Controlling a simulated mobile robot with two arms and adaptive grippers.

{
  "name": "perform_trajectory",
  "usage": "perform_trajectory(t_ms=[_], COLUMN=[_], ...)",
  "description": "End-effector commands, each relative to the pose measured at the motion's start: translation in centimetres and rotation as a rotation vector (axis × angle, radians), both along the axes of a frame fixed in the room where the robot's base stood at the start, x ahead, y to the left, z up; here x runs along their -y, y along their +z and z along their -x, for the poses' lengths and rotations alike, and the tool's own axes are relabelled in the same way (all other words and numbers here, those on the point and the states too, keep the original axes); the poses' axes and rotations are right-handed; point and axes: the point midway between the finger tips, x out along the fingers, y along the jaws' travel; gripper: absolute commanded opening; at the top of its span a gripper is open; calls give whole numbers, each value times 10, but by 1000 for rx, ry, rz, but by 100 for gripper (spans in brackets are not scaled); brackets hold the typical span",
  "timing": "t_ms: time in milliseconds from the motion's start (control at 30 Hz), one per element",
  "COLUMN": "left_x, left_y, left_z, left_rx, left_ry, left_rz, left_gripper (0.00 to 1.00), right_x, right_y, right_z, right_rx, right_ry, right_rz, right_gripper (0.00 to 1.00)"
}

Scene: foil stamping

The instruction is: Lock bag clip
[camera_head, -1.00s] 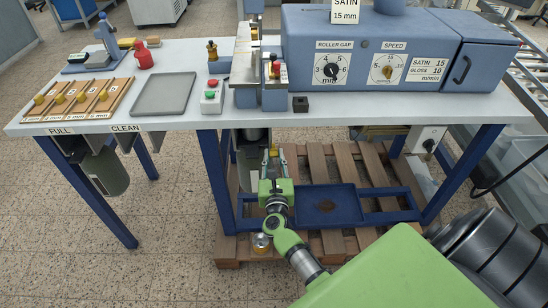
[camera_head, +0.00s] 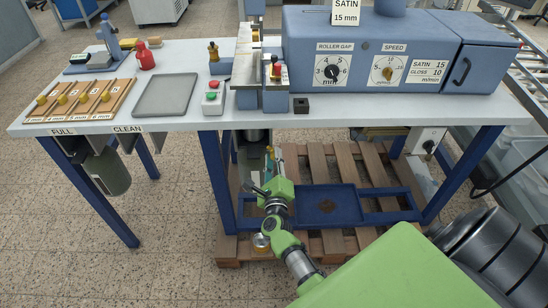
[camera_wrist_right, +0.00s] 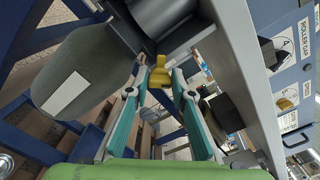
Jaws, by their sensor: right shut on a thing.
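The yellow bag clip (camera_wrist_right: 160,76) is a small lever under the machine, beside a dark cylinder (camera_wrist_right: 160,14) in the right wrist view. My right gripper (camera_wrist_right: 160,84) has its teal fingers on both sides of the clip and is shut on it. In the head view my right gripper (camera_head: 270,168) is below the table's front edge, tilted, its tips near the clip (camera_head: 271,151). A grey-green bag (camera_wrist_right: 105,65) with a blank white label hangs at left in the right wrist view. Whether the clip is fully locked cannot be told. My left gripper is not in view.
The blue table frame (camera_head: 213,180) and the blue machine (camera_head: 380,45) bound the space around my right arm. A wooden pallet (camera_head: 340,245) and a blue tray (camera_head: 325,205) lie below. Another grey-green bag (camera_head: 110,172) hangs under the left end.

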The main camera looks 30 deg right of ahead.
Motion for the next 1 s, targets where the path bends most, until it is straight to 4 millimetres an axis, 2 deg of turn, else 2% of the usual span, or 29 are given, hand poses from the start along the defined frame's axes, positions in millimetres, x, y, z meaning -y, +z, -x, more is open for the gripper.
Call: perform_trajectory(t_ms=[600, 1000], left_x=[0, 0], left_y=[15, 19], left_z=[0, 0], left_rx=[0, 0], left_ry=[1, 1], left_rz=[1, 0], left_gripper=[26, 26], right_x=[-2, -2], right_y=[-1, -3], right_z=[-1, -1], right_rx=[-282, -370], right_ry=[1, 1], right_rz=[460, 603], right_gripper=[1, 1])
